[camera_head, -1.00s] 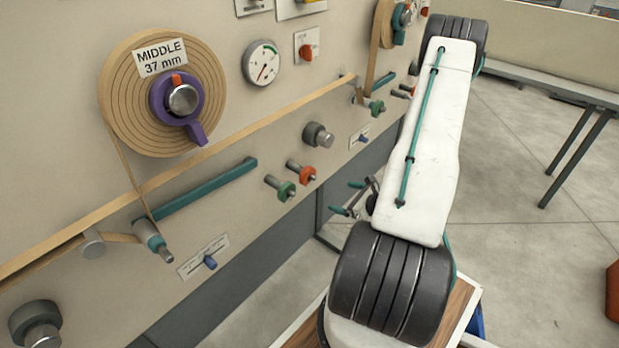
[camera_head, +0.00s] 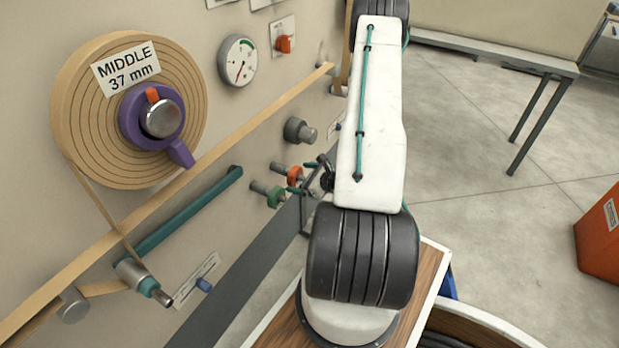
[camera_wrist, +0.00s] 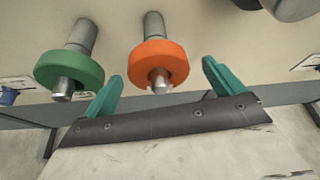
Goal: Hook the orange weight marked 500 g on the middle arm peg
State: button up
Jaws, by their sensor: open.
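The orange disc weight (camera_head: 293,175) hangs on a grey peg on the machine's front; it also shows in the wrist view (camera_wrist: 160,62). Its marking cannot be read. My gripper (camera_wrist: 163,90) is open and empty, its teal fingers apart on either side and just short of the orange weight. In the head view my gripper (camera_head: 307,184) is partly hidden by my arm. The teal middle arm (camera_head: 190,213) slants down-left below the MIDDLE 37 mm roll (camera_head: 85,110). A grey and teal peg (camera_head: 150,288) sticks out at its lower end.
A green disc weight (camera_wrist: 68,70) hangs on the peg left of the orange one, close to my left finger. A grey knob (camera_head: 299,131) sits above them. A paper strip (camera_head: 240,130) crosses the panel. Open floor lies right, with an orange bin (camera_head: 600,235).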

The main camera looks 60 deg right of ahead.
aim_at(293, 177)
jog(key=shift+x, duration=1.95)
jog(key=shift+a, duration=0.1)
